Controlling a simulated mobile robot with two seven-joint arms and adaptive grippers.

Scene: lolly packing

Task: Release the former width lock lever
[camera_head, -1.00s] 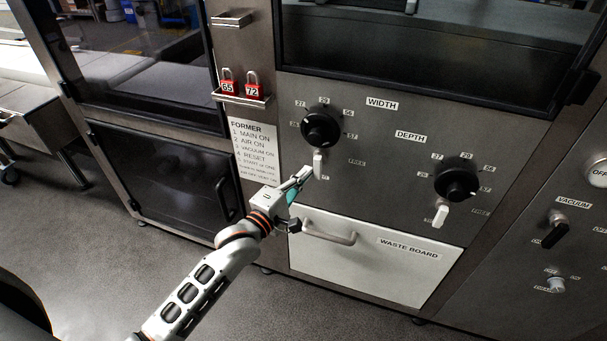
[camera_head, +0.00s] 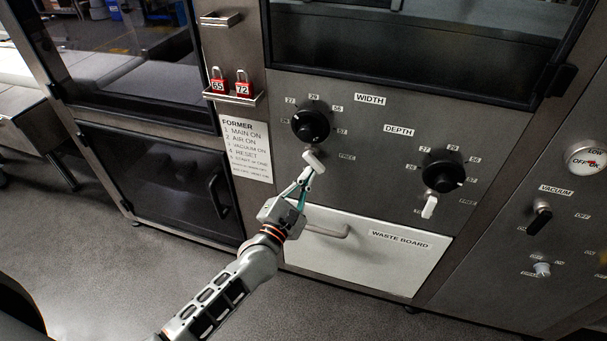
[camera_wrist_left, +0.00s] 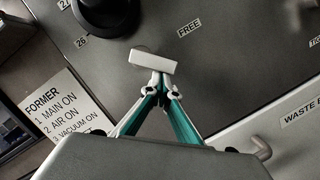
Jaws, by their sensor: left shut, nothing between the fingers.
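The white width lock lever (camera_head: 314,161) sits below the black width knob (camera_head: 311,125) on the steel panel. It lies tilted, its lower end to the lower right, on the side of the FREE label (camera_head: 347,156). In the left wrist view the lever (camera_wrist_left: 152,62) is a white bar just beyond the fingertips. My left gripper (camera_head: 306,172) is shut and empty, its tips close below and left of the lever. In the wrist view the closed tips (camera_wrist_left: 161,79) meet at the lever's lower edge; I cannot tell whether they touch it.
The depth knob (camera_head: 444,171) and its white lever (camera_head: 430,206) are to the right. The waste board drawer (camera_head: 375,262) with a protruding handle (camera_head: 325,231) is below my gripper. Vacuum controls (camera_head: 539,219) are far right.

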